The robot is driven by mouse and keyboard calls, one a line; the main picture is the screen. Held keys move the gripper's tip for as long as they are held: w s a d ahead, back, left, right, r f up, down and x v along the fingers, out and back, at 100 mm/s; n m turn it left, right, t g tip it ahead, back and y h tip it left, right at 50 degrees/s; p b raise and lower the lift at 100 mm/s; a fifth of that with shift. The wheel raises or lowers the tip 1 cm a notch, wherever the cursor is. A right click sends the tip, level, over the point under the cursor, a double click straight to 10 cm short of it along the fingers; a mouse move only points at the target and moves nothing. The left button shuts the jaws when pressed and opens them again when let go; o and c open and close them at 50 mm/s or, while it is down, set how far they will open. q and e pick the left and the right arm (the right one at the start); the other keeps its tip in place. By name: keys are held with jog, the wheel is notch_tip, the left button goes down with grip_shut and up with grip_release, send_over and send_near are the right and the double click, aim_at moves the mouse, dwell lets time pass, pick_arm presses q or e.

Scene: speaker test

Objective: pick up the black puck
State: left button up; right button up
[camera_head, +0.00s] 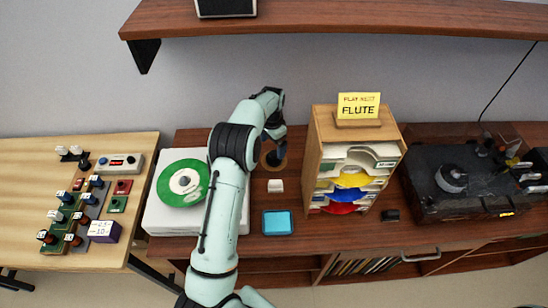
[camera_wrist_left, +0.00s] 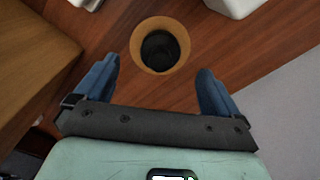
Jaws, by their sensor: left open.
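The black puck (camera_wrist_left: 159,48) sits inside a round tan cup or ring (camera_wrist_left: 139,60) on the brown wooden cabinet top. In the head view the tan ring (camera_head: 264,164) shows just right of my left forearm, partly hidden by my left gripper (camera_head: 276,143). My left gripper points down over the ring. In the left wrist view the blue fingers (camera_wrist_left: 158,74) are spread wide and empty, with the puck seen between and beyond their tips. It looks apart from them. My right gripper is in neither view.
A wooden sorter (camera_head: 313,165) with coloured sleeves and a yellow FLUTE sign (camera_head: 358,107) stands close right. A white box (camera_head: 160,222) with a green record (camera_head: 170,190) is left. A shelf (camera_head: 330,17) hangs above.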

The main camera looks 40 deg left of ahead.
aim_at(274, 153)
pick_arm(q)
jog(key=f, duration=0.4)
jog(key=w+f, duration=0.1)
jog(key=f, duration=0.2)
jog(key=shift+s+r, duration=0.1)
jog(key=c, duration=1.3)
